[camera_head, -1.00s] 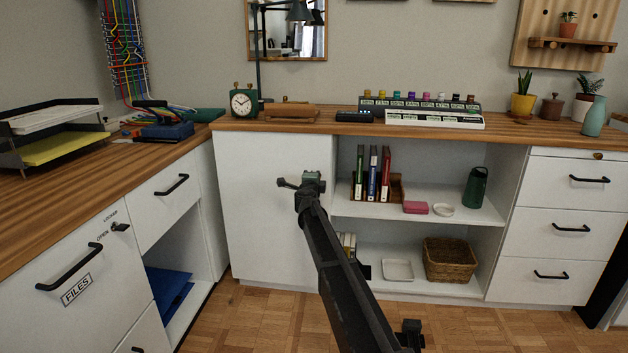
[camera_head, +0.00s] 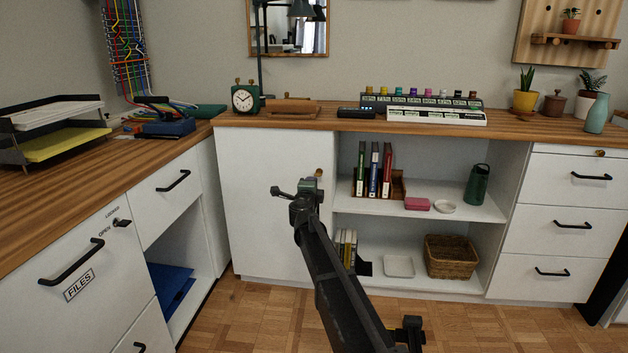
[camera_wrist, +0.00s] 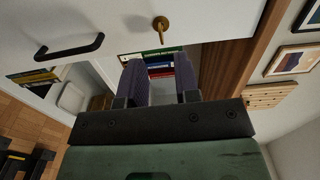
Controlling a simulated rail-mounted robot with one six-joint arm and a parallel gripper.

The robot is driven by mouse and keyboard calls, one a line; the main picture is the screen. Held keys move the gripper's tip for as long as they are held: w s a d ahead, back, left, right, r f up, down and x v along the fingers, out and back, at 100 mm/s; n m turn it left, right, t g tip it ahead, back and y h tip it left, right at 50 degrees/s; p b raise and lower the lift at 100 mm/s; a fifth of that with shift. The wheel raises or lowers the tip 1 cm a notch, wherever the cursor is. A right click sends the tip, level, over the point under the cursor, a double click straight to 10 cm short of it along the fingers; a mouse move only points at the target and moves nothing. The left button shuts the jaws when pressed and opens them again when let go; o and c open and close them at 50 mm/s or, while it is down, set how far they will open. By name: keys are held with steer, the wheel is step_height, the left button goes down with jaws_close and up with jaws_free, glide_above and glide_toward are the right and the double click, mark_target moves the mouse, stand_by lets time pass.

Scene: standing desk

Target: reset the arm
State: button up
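My arm (camera_head: 338,275) reaches up from the bottom of the head view, in front of the low white cabinet. My gripper (camera_head: 310,184) is at its far end, before the closed cabinet door (camera_head: 270,210), close to a brass knob (camera_head: 319,173). In the wrist view the two dark fingers (camera_wrist: 162,80) stand apart. Nothing is held between them; books (camera_wrist: 160,68) show in the gap, farther off. From the head view the fingers are too small to make out.
Open shelves right of the door hold upright books (camera_head: 373,172), a green bottle (camera_head: 477,184) and a wicker basket (camera_head: 450,257). The wooden counter (camera_head: 345,125) carries a clock (camera_head: 244,98) and a white label rack (camera_head: 436,116). Drawers stand on both sides. The floor (camera_head: 250,315) is clear.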

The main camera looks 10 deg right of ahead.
steer(key=shift+v, duration=0.8)
